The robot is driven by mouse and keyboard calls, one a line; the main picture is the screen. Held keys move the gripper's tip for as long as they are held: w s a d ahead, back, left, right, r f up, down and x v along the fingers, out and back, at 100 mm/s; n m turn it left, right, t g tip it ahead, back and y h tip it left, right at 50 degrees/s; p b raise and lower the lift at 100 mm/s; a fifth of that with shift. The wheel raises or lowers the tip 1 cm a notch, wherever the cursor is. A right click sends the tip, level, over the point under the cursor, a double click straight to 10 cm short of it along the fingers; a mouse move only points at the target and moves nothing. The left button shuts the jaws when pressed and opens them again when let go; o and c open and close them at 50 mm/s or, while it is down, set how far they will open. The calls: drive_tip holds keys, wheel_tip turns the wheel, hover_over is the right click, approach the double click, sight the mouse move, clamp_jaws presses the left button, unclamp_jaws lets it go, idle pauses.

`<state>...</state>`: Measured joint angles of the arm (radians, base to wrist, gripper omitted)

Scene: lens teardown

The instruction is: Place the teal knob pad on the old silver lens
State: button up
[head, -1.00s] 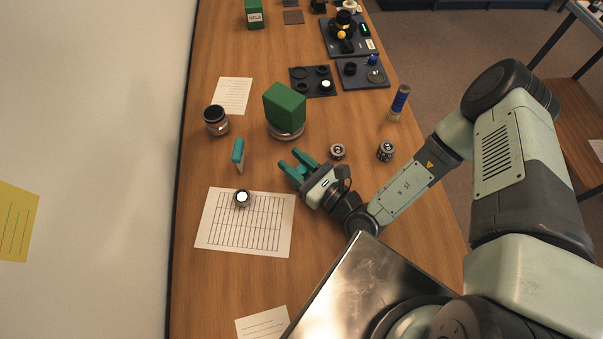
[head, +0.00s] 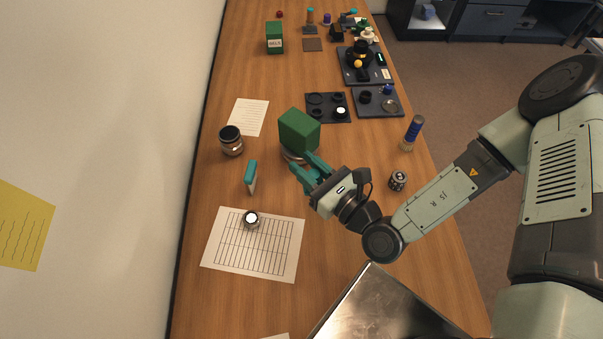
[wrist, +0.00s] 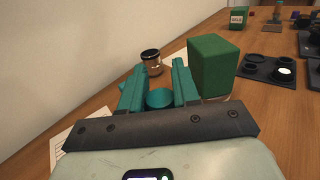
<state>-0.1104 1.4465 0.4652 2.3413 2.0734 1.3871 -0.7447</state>
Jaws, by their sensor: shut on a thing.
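My gripper (head: 300,162) is shut on a round teal piece, which I take to be the teal knob pad (wrist: 160,98); it shows between the fingers in the wrist view. In the head view the fingers hide it. The fingertips are just in front of a green block (head: 299,128), close to a round silver base (head: 290,154) under it. A small silver cylinder with a white top (head: 251,219) stands on the gridded sheet. Another silver cylinder with a dark top (head: 398,180) stands right of my gripper. I cannot tell which is the old silver lens.
Dark trays (head: 328,118) lie farther back. Bare wood lies between the gridded sheet (head: 283,270) and my gripper.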

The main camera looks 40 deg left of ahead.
drive_tip(key=shift+w+d+r, duration=0.1)
drive_tip(key=shift+r, duration=0.6)
drive_tip(key=w+d+r+m+t, duration=0.1)
drive_tip(key=w+d+r+t, duration=0.1)
drive_tip(key=w+d+r, duration=0.35)
drive_tip(key=w+d+r+m+t, duration=0.1)
drive_tip(key=w+d+r, duration=0.15)
drive_tip(key=w, duration=0.65)
drive_tip(key=w+d+r+m+t+h, duration=0.1)
drive_tip(key=w+d+r+t, duration=0.1)
drive_tip(key=w+d+r, duration=0.6)
drive_tip(key=w+d+r+m+t+h, duration=0.15)
drive_tip(key=w+d+r, duration=0.35)
drive_tip(key=d, duration=0.5)
drive_tip(key=s+a+f+n+g+y, duration=0.1)
drive_tip(key=s+a+f+n+g, duration=0.1)
drive_tip(key=a, duration=0.9)
drive_tip(key=s+a+f+n+g+y, duration=0.1)
drive_tip(key=s+a+g, duration=0.1)
drive_tip(key=a, duration=0.8)
drive_tip(key=s+a+f+n+g+y, duration=0.1)
drive_tip(key=s+a+f+n+g, duration=0.1)
drive_tip(key=a, duration=0.9)
drive_tip(key=n+g, duration=0.3)
drive_tip(key=g, duration=0.3)
hover_over(223, 130)
drive_tip(key=shift+h, duration=0.45)
drive_tip(key=shift+s+f, duration=0.1)
drive_tip(key=shift+f, duration=9.3)
